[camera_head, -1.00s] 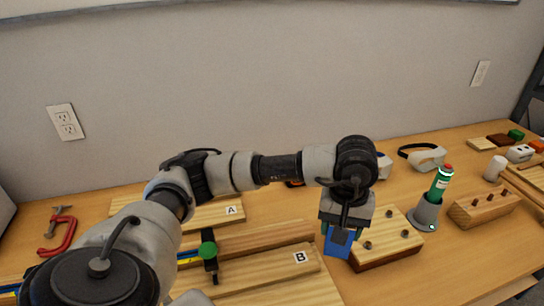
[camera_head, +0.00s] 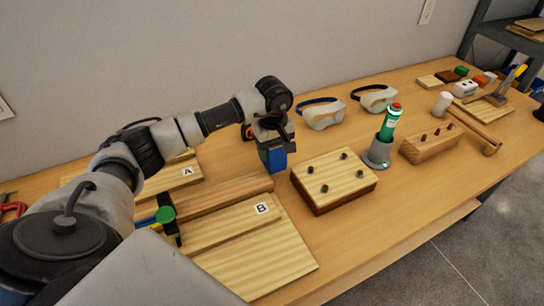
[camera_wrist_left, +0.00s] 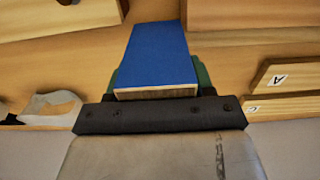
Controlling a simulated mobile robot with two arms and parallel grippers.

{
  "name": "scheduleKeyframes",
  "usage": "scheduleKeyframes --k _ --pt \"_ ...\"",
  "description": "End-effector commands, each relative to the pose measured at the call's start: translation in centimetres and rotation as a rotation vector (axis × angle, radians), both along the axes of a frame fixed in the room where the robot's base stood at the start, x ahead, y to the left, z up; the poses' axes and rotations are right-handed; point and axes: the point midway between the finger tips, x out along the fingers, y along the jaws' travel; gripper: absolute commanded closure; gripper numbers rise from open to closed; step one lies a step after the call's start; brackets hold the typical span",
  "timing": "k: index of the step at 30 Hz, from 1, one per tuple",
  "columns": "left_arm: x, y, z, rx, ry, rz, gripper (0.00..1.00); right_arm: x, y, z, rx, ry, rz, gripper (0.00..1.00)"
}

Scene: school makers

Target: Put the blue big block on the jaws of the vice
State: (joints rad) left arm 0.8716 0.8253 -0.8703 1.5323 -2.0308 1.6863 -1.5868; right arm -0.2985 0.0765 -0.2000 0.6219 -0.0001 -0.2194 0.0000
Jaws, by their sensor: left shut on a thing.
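The blue big block (camera_head: 272,155) is held in my left gripper (camera_head: 270,140), above the table between the board marked B and the pegged wooden block. In the left wrist view the blue block (camera_wrist_left: 158,55) sticks out between the fingers, with a bare wood end facing the camera. My left gripper (camera_wrist_left: 158,95) is shut on it; its fingers are mostly hidden by the block. I cannot make out a vice with jaws in either view. My right gripper is not in view.
A pegged wooden block (camera_head: 335,178) stands right of my gripper, with a grey holder and green bottle (camera_head: 388,125) beyond it. Goggles (camera_head: 322,113) lie behind. Boards marked A (camera_head: 160,183) and B (camera_head: 230,235) lie left and in front. The table's front edge runs along the right.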

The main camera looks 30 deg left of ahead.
Motion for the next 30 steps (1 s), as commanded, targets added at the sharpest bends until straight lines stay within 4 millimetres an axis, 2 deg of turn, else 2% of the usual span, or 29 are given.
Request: scheduleKeyframes --k 4,10,22,23,27,30 --pt "0.1 0.1 -0.9 0.0 0.001 0.0 0.75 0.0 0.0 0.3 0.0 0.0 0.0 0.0" --pt "0.0 0.1 -3.7 -0.001 0.002 0.001 0.75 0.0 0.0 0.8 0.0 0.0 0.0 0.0" --pt "0.1 0.1 -4.6 0.0 -0.001 0.0 0.75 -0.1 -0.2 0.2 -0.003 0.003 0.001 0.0" --pt "0.1 0.1 -4.4 0.0 -0.001 0.0 0.42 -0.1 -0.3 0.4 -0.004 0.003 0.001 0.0" --pt "0.0 0.1 -4.4 0.0 0.0 0.0 0.21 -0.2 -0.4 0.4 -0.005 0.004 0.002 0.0" --pt "0.0 0.1 -4.4 0.0 0.0 0.0 0.21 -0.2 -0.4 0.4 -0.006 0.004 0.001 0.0"
